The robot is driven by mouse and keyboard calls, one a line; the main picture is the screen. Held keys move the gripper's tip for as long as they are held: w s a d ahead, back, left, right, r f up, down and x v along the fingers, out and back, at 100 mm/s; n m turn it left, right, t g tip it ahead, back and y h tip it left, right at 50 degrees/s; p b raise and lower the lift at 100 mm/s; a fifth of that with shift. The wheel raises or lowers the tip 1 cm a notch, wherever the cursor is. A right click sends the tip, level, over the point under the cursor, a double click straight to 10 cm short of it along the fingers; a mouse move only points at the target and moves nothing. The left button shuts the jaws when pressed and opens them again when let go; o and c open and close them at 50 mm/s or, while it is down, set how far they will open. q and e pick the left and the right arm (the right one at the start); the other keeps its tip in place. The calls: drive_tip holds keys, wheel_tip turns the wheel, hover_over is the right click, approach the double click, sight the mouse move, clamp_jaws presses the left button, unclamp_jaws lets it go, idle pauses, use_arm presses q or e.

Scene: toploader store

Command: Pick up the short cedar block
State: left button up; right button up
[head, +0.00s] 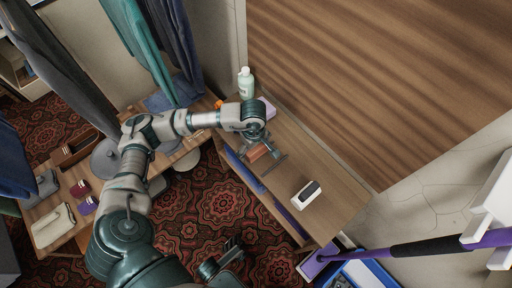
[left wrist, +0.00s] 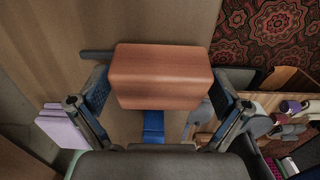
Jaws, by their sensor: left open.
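The short cedar block (head: 257,152) is a reddish-brown block lying on the narrow wooden shelf top (head: 325,205). In the left wrist view the block (left wrist: 160,76) is large and close. My left gripper (head: 264,161) is over the block with its fingers open. In the wrist view its fingers (left wrist: 160,98) stand on either side of the block's near part, with visible gaps, and do not grip it. Part of the block is hidden by the gripper in the head view. What seems to be my right gripper (head: 222,262) is low in the head view; its jaws are unclear.
A black-and-white eraser-like object (head: 306,195) lies on the shelf to the right. A pale green bottle (head: 246,83) and a lilac block (head: 266,108) stand towards the back. A low table (head: 83,168) with goods is at left. Hanging clothes (head: 140,45) are behind my arm.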

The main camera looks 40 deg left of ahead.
use_arm(q)
drive_tip(key=c, duration=1.1)
drive_tip(key=shift+o, duration=0.2)
